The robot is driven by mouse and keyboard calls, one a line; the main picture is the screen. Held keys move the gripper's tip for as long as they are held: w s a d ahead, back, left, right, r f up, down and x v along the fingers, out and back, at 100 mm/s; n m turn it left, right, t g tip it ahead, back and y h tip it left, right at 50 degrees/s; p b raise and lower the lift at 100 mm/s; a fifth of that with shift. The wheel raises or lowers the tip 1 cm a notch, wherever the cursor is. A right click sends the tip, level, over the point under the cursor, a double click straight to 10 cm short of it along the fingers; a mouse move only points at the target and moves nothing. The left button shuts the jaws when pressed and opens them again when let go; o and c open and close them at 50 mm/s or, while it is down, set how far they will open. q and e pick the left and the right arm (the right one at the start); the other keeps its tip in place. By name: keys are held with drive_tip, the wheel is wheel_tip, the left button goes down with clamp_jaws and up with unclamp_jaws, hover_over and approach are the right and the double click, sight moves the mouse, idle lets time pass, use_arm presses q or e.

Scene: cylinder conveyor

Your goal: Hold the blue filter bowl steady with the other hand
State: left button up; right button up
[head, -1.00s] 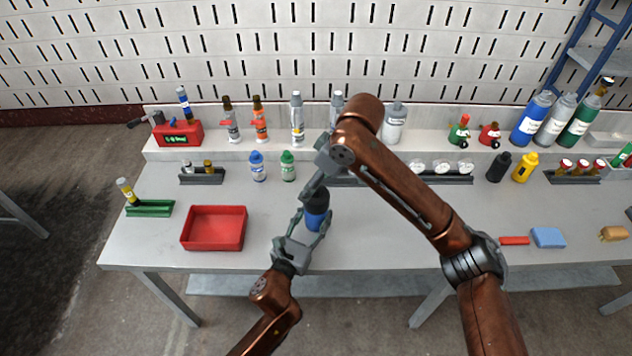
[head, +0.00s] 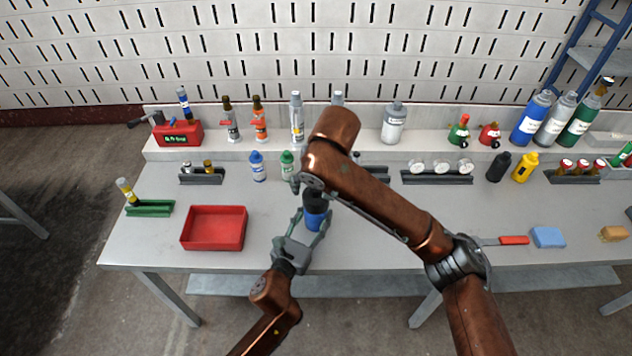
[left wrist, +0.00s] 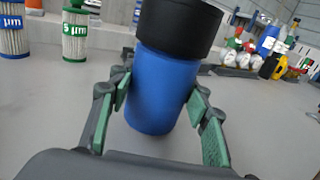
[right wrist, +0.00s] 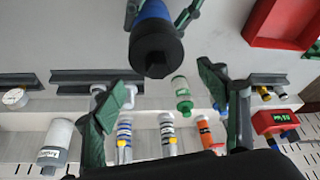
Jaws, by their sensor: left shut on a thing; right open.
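The blue filter bowl (head: 315,217) with a black cap stands upright on the table in front of me. In the left wrist view the bowl (left wrist: 160,90) sits between the green finger pads of my left gripper (left wrist: 158,98), which is shut on its sides below the cap. My right gripper (right wrist: 163,82) is open and empty. In the right wrist view the bowl's black cap (right wrist: 156,52) is at the top, beyond the open fingers and apart from them. In the head view my right arm hides most of the right gripper, which is above and behind the bowl.
A red tray (head: 214,229) lies left of the bowl. Blue-labelled (head: 258,166) and green-labelled (head: 288,165) filter cartridges stand behind. Gauges (head: 440,167) sit in a rack to the right. A red-handled tool (head: 514,240) and a blue block (head: 548,237) lie right.

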sight(316, 196)
drive_tip(key=m+h, duration=0.1)
drive_tip(key=m, duration=0.3)
drive_tip(key=shift+h, duration=0.4)
drive_tip(key=shift+r+m+h, duration=0.1)
drive_tip(key=shift+m+h, duration=0.2)
drive_tip(key=shift+m, duration=0.7)
drive_tip(key=m, duration=0.2)
drive_tip(key=m+h, duration=0.1)
drive_tip(key=m, duration=0.1)
drive_tip(key=shift+g+h, duration=0.3)
drive_tip(key=shift+a+f, duration=0.1)
drive_tip(key=shift+f, duration=0.1)
drive_tip(key=shift+f, duration=1.15)
